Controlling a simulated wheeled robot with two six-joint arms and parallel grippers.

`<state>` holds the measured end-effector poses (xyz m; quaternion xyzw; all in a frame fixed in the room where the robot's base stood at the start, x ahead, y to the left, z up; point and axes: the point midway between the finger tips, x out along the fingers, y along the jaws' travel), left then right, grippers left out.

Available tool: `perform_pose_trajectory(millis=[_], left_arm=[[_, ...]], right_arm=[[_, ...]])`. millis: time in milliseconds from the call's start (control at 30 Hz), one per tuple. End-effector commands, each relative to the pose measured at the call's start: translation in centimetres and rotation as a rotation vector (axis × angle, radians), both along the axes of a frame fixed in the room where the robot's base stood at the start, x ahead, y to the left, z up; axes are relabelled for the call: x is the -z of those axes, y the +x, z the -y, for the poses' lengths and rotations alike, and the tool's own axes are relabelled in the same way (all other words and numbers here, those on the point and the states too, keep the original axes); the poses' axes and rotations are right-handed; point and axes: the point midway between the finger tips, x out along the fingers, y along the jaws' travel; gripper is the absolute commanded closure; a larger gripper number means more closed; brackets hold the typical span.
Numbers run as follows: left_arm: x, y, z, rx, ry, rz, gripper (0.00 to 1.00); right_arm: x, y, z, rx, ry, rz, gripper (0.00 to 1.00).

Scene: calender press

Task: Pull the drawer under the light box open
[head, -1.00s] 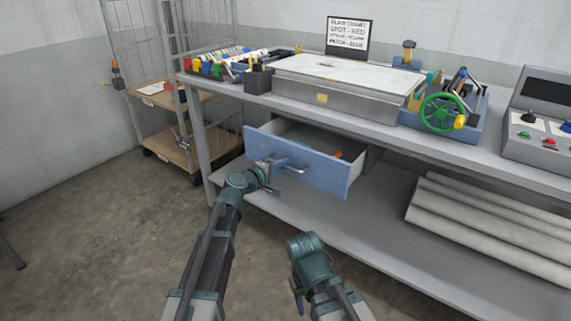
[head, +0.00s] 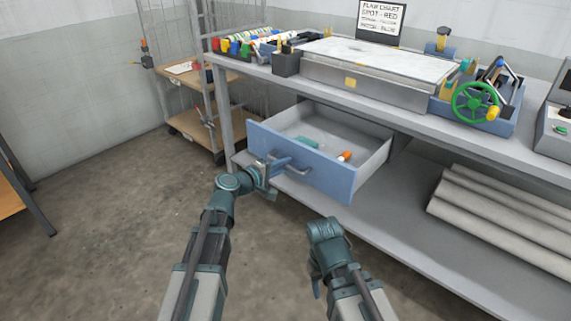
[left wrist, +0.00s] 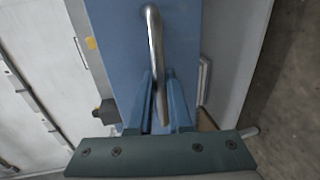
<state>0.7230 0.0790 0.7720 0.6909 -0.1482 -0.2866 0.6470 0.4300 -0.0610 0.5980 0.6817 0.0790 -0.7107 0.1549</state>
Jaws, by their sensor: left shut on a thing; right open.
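The blue-fronted drawer (head: 330,178) under the light box (head: 375,68) stands well open, and its grey inside shows. A green item (head: 305,142) and an orange-and-white item (head: 345,156) lie in it. My left gripper (head: 275,165) is shut on the left part of the metal drawer handle (head: 299,171). In the left wrist view the two blue fingers (left wrist: 160,98) close around the handle bar (left wrist: 154,40), in front of the blue drawer front (left wrist: 120,50). My right gripper (head: 314,288) is low in front of the drawer, apart from it; its fingers are barely visible.
A green handwheel (head: 475,103) and marker rack (head: 245,45) stand on the bench. Long grey rolls (head: 505,215) lie on the lower shelf at right. A wire cart (head: 195,125) stands at left. The floor (head: 120,225) in front is clear.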

Motion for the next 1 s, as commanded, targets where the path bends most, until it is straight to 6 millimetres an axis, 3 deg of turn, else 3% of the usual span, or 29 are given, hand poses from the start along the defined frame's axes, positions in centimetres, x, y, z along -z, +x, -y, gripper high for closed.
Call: perform_pose_trajectory(millis=[167,200,367,733,1000], left_arm=[[0.0,0.0,0.0,0.000,0.001,-0.001,1.00],[0.0,0.0,0.0,0.000,0.000,0.000,0.81],[0.0,0.0,0.0,0.000,0.000,0.000,0.53],[-0.2,-0.5,-0.3,-0.001,0.000,0.000,0.53],[-1.4,-4.7,-3.2,-0.004,0.000,0.000,0.53]], right_arm=[[0.0,0.0,0.0,0.000,0.000,0.000,0.50],[0.0,0.0,0.0,0.000,0.000,0.000,0.50],[0.0,0.0,0.0,0.000,0.000,0.000,0.50],[-0.2,0.0,0.0,0.000,0.000,0.000,0.50],[-1.4,0.0,0.0,0.001,0.002,-0.001,0.50]])
